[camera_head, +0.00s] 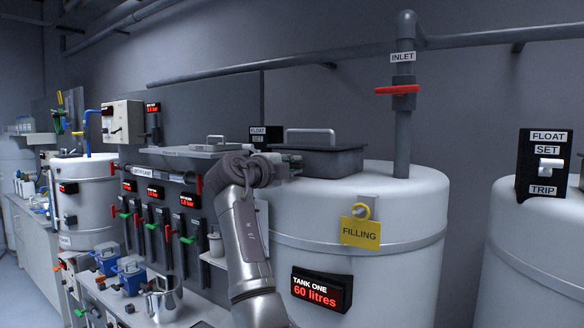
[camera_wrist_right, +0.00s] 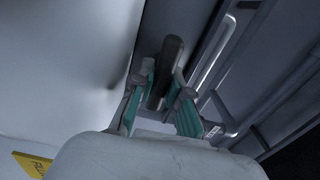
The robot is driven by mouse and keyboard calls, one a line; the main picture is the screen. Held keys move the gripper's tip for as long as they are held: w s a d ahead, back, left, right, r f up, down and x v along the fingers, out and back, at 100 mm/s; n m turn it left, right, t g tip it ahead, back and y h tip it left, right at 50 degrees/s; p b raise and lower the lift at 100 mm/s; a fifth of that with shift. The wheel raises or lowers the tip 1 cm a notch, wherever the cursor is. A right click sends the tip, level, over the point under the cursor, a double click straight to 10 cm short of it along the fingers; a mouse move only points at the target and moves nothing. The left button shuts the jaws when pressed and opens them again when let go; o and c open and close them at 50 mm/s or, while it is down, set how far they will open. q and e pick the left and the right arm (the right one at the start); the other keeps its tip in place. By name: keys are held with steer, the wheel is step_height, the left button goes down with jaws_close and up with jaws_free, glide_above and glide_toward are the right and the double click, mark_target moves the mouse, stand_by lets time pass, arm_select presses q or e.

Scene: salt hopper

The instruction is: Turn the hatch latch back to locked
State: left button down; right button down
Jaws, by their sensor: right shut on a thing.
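My right gripper (camera_head: 293,162) comes in from the front beside the dark hatch (camera_head: 336,160) on top of the white tank labelled TANK ONE. In the right wrist view its teal-padded fingers (camera_wrist_right: 163,98) are closed on a dark, rounded bar, the hatch latch (camera_wrist_right: 171,62). The latch stands between the pads, with its far end showing past them. In the head view my gripper and wrist hide the latch. The hatch lid lies flat, and its grey handle (camera_head: 310,132) also shows in the right wrist view (camera_wrist_right: 214,52). My left gripper is not in view.
A vertical inlet pipe (camera_head: 403,142) with a red valve handle rises right of the hatch. A yellow FILLING tag (camera_head: 360,232) hangs on the tank front, above a 60 litres display (camera_head: 321,289). A float switch box (camera_head: 543,164) stands right. A crowded bench lies left.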

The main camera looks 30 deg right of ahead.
steer(key=shift+r, duration=0.15)
steer(key=c, duration=1.1)
jaws_free()
steer(key=shift+d, duration=0.15)
steer(key=shift+f, duration=0.2)
